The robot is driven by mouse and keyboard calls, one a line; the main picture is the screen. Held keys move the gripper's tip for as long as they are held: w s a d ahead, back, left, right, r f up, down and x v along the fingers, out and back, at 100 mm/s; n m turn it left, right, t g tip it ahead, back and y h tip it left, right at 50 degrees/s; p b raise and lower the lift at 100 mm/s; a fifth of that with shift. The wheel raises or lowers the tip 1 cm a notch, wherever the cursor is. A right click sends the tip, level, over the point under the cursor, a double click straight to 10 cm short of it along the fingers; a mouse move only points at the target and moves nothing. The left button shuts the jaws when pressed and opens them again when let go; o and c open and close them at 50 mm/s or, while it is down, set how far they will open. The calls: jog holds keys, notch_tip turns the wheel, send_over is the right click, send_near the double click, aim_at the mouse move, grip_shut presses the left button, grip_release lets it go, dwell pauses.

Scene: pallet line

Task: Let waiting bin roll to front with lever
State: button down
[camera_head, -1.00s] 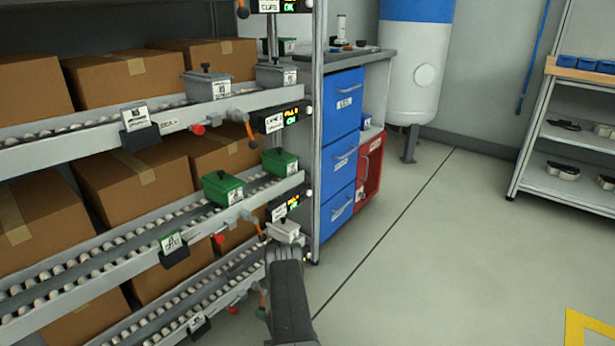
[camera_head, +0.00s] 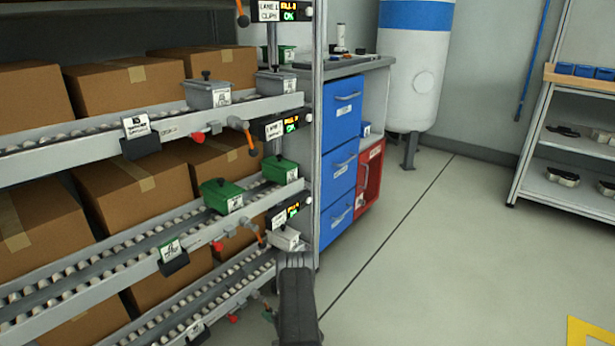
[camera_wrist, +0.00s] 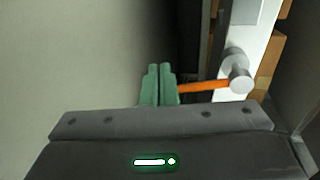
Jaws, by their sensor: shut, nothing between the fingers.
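My gripper (camera_wrist: 158,84) shows in the wrist view with its green fingers together and empty. Their tips are beside the free end of an orange lever (camera_wrist: 204,86); I cannot tell whether they touch. The lever runs right to a round grey pivot (camera_wrist: 236,78) on a pale rail. In the head view my arm rises in front of the lowest lane and hides part of it; the fingers are not visible there. A light grey bin (camera_head: 285,238) sits at the right end of that lane, just above my arm. Rollers (camera_head: 196,306) to its left are bare.
The lane above holds two green bins (camera_head: 222,195) and (camera_head: 281,168); the lane above that holds grey bins (camera_head: 208,93). Brown cartons (camera_head: 128,84) stand behind. The rack post (camera_head: 318,130) and blue drawers (camera_head: 341,155) are close right of my arm.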

jog(key=s+p+v, duration=0.1)
jog(key=p+v, duration=0.1)
jog(key=v, duration=0.6)
jog(key=shift+a, duration=0.4)
jog(key=x, duration=0.2)
jog(key=b+x, duration=0.1)
jog(key=x, duration=0.2)
jog(key=w+b+x, duration=0.1)
jog(key=x, duration=0.2)
jog(key=shift+d, duration=0.35)
